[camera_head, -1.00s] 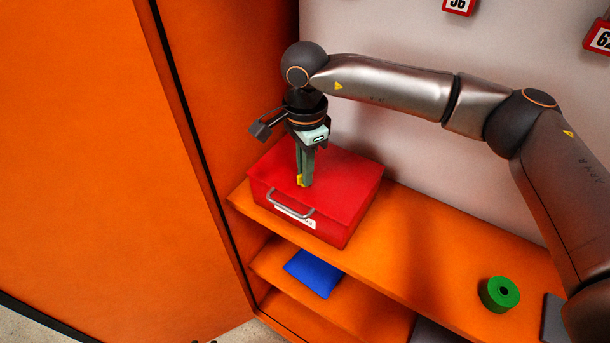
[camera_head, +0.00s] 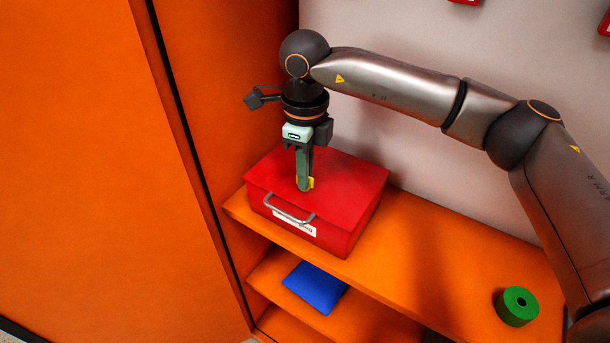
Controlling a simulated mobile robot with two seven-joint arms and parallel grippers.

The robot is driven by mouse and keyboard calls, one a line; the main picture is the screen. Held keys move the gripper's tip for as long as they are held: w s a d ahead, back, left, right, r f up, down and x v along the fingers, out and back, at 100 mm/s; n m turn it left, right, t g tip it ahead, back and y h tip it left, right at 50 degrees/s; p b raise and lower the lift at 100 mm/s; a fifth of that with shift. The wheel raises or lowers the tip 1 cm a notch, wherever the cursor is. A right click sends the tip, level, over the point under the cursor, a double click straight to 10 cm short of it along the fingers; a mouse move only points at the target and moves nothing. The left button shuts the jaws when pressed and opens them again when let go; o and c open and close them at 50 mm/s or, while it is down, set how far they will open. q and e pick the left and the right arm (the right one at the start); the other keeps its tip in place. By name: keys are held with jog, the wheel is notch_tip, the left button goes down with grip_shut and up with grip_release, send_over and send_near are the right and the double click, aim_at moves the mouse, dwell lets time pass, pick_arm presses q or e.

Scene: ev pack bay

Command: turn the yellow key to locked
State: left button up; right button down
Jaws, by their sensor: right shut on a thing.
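The yellow key (camera_head: 311,182) stands on top of a red box (camera_head: 348,185), near the middle of its lid. My right gripper (camera_head: 304,186) points straight down and is shut on the key, whose yellow edge shows beside the fingertips. Most of the key is hidden by the fingers. The box has a grey handle (camera_head: 287,215) and a white label (camera_head: 294,224) on its front; I cannot read from here a locked mark. My left gripper does not show.
The box sits on an orange shelf (camera_head: 425,262). A blue packet (camera_head: 315,286) lies on the shelf below. A green roll (camera_head: 517,306) stands at the right. An orange panel (camera_head: 90,170) rises at the left, and a pale wall (camera_head: 430,60) is behind.

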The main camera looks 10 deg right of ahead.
jog(key=shift+m, duration=0.6)
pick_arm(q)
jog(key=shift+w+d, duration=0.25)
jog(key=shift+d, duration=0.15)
pick_arm(e)
jog(key=shift+m, duration=0.4)
pick_arm(q)
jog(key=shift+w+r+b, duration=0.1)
jog(key=shift+b, duration=0.2)
pick_arm(e)
jog(key=c, duration=1)
grip_release()
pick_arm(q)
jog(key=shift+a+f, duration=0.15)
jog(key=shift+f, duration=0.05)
pick_arm(e)
jog(key=shift+r, duration=0.15)
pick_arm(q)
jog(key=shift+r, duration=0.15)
pick_arm(e)
notch_tip(320, 180, up, 12)
jog(key=shift+r, duration=0.15)
